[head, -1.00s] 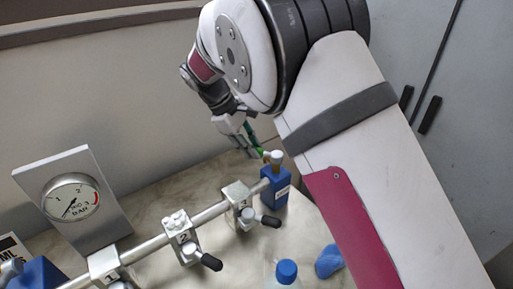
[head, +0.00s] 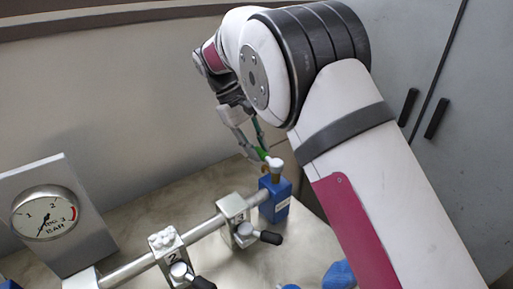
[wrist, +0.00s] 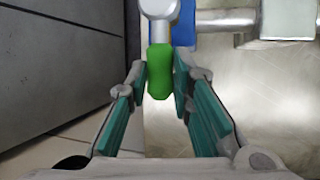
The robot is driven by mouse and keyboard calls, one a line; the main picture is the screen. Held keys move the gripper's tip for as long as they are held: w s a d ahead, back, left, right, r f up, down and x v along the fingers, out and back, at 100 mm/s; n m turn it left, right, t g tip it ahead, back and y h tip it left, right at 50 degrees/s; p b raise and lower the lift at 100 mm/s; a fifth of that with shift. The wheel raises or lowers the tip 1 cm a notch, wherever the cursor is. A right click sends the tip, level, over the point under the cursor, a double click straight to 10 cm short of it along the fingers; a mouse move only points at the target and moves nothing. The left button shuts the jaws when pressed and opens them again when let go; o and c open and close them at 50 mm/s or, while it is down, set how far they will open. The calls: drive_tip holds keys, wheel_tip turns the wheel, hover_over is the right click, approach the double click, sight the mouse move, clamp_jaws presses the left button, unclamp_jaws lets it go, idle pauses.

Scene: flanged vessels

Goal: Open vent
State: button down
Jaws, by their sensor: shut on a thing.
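The vent is a blue block (head: 275,203) with a white cap (head: 275,164) at the far end of the metal pipe. A green handle (head: 261,154) sticks out from the cap. In the wrist view the green handle (wrist: 160,72) points toward me from a pale round stem (wrist: 159,8), with part of the blue block (wrist: 184,25) behind. My gripper (head: 254,151) is at the handle. In the wrist view my gripper (wrist: 160,80) has its teal-padded fingers on either side of the handle, shut on it.
The pipe (head: 205,228) carries numbered clamp-like fittings (head: 168,250) with black levers (head: 268,238). A pressure gauge (head: 45,212) stands at left. A blue object (head: 338,275) lies at the bottom edge. A wall is close behind my gripper; grey cabinet doors (head: 430,60) stand at right.

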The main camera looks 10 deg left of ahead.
idle(0.3)
drive_tip(key=c, duration=1.4)
unclamp_jaws()
drive_tip(key=shift+v, duration=3.75)
